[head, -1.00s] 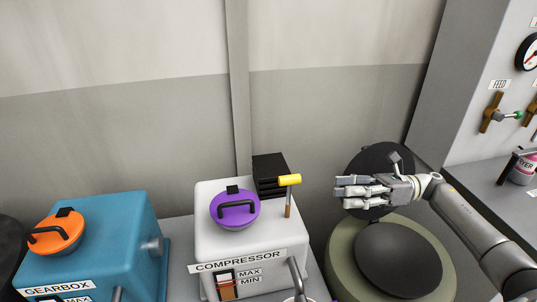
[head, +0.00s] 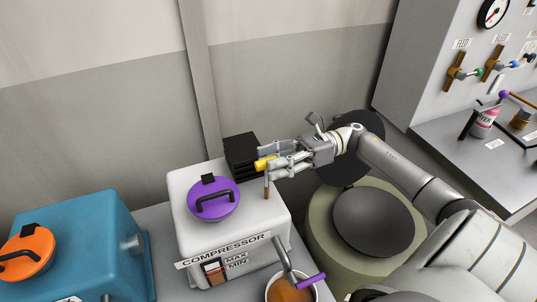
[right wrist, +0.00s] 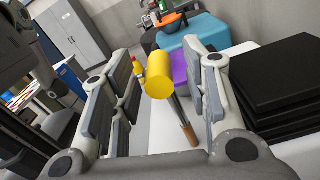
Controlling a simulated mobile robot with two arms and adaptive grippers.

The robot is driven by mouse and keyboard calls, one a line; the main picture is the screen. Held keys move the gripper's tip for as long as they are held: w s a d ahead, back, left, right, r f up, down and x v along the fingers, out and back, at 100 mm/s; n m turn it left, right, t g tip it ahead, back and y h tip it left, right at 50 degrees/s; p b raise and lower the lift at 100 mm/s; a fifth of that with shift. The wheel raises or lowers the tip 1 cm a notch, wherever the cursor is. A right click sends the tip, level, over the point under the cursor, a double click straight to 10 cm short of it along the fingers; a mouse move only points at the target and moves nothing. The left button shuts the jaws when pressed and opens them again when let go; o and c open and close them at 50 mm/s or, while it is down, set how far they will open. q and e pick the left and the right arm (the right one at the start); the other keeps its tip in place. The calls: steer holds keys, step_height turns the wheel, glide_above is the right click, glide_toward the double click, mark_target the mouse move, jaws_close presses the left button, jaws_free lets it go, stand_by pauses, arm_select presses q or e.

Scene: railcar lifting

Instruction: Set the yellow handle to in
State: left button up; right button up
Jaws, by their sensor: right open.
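The yellow handle (head: 265,164) tops a thin upright lever with a brown lower end, at the right side of the white compressor (head: 185,235). My right gripper (head: 272,158) is open, with its fingers reaching left to the handle. In the right wrist view the yellow handle (right wrist: 173,74) lies between the two spread fingers of the right gripper (right wrist: 157,95), apart from both pads as far as I can see. The gripper's fingers cover part of the handle in the head view. My left gripper is not in view.
A purple lid (head: 213,203) sits on the compressor top. A container of brown liquid (head: 290,290) and a purple-ended lever (head: 310,281) are in front. A blue gearbox (head: 85,240) stands left.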

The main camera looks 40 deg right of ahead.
steer(key=shift+w+a+r, duration=0.1)
steer(key=shift+a, duration=0.45)
steer(key=shift+c, duration=1)
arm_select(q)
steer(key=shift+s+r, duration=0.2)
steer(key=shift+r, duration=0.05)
arm_select(e)
jaws_close()
